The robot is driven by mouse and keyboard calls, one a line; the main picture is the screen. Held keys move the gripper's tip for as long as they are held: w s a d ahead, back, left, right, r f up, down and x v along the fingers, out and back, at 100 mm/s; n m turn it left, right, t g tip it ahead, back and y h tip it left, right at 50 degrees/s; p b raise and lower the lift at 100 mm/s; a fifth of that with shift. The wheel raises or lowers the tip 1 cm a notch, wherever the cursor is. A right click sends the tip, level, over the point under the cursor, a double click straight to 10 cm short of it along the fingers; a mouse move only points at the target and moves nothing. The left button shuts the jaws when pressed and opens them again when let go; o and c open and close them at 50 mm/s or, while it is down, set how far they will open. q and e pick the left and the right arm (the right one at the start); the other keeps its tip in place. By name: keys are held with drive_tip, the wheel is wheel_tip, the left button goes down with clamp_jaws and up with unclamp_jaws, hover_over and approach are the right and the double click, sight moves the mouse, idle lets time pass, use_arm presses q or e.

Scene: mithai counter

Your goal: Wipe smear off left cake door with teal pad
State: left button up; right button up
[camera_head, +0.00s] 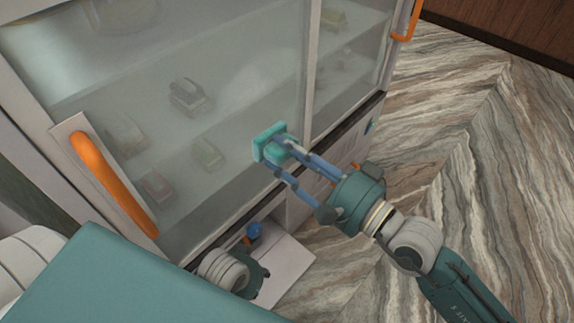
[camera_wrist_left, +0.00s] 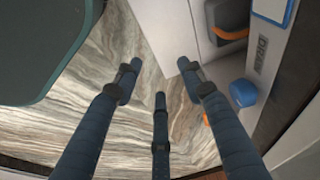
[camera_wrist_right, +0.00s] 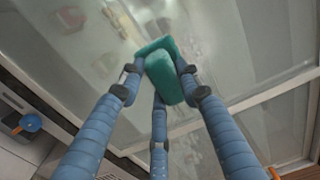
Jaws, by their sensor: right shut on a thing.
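The left cake door (camera_head: 235,85) is a large hazy glass pane with an orange handle (camera_head: 115,185) at its left side. My right gripper (camera_head: 282,155) is shut on the teal pad (camera_head: 268,143) and holds it at the lower right part of this pane. The pad also shows between the fingers in the right wrist view (camera_wrist_right: 170,78). I cannot tell whether it touches the glass. Pale haze and reflections cover the pane, so I cannot pick out the smear surely. My left gripper (camera_wrist_left: 160,82) is open and empty, low by the cabinet.
Blurred sweets or boxes (camera_head: 190,97) stand on shelves behind the glass. A second door's orange handle (camera_head: 408,20) is at the upper right. A rounded blue thing (camera_wrist_left: 243,92) is on the cabinet near my left gripper. The patterned floor (camera_head: 490,150) at right is clear.

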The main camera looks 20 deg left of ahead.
drive_tip(key=shift+w+a+r, duration=0.1)
drive_tip(key=shift+w+a, duration=0.1)
drive_tip(key=shift+a, duration=0.3)
use_arm(q)
drive_tip(key=shift+s+f+p, duration=0.15)
drive_tip(key=shift+f+p, duration=0.35)
drive_tip(key=shift+f, duration=1)
use_arm(e)
drive_tip(key=shift+x, duration=2.5)
drive_tip(key=shift+w+a, duration=0.1)
drive_tip(key=shift+a, duration=0.15)
use_arm(q)
drive_tip(key=shift+w+r, duration=0.25)
drive_tip(key=shift+r, duration=0.15)
use_arm(e)
drive_tip(key=shift+w+a, duration=0.15)
drive_tip(key=shift+a, duration=0.25)
use_arm(q)
drive_tip(key=shift+s, duration=0.15)
